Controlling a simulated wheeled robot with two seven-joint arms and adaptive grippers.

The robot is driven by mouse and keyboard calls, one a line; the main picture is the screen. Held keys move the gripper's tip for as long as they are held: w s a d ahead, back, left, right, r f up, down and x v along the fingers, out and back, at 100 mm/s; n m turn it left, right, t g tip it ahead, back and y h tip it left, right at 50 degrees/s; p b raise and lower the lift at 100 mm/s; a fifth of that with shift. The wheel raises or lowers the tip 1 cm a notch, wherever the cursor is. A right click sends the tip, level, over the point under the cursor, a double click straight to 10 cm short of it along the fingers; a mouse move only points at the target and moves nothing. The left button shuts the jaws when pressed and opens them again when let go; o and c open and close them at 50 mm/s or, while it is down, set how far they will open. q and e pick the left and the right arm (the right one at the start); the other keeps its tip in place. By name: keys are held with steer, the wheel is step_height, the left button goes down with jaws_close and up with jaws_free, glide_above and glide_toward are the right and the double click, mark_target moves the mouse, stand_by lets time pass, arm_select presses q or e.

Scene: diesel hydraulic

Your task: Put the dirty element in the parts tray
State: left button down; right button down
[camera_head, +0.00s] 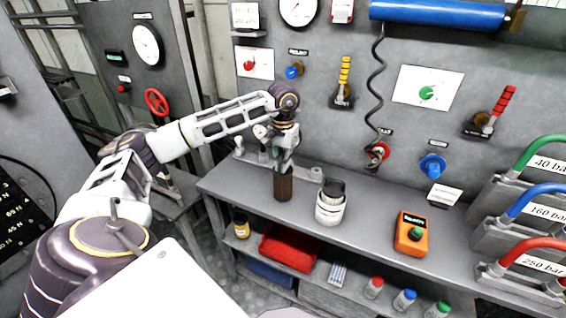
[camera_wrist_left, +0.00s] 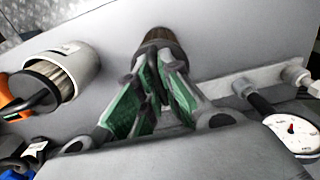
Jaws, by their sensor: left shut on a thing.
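The dirty element, a dark brown cylinder (camera_head: 283,187), is upright over the bench's front part, below my left gripper (camera_head: 281,165). My left gripper is shut on its top end. In the left wrist view, its brown end (camera_wrist_left: 158,36) shows past the green-padded fingers (camera_wrist_left: 155,90). I cannot tell whether its bottom touches the bench. A white housing (camera_head: 329,212) with a black-capped pale element (camera_head: 333,189) stands just right of it; the housing also shows in the left wrist view (camera_wrist_left: 88,68). A red tray (camera_head: 288,249) is on the lower shelf. My right gripper is out of view.
The grey bench (camera_head: 370,215) carries an orange box with a green button (camera_head: 411,234). The shelf below holds a yellow-brown jar (camera_head: 241,224), a blue tray (camera_head: 270,274) and several capped bottles (camera_head: 404,299). A coiled black hose (camera_head: 375,85) hangs at the panel.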

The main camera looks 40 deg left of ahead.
arm_select(q)
steer(key=c, duration=1.6)
jaws_free()
steer(key=shift+r, duration=0.15)
step_height(320, 180, up, 12)
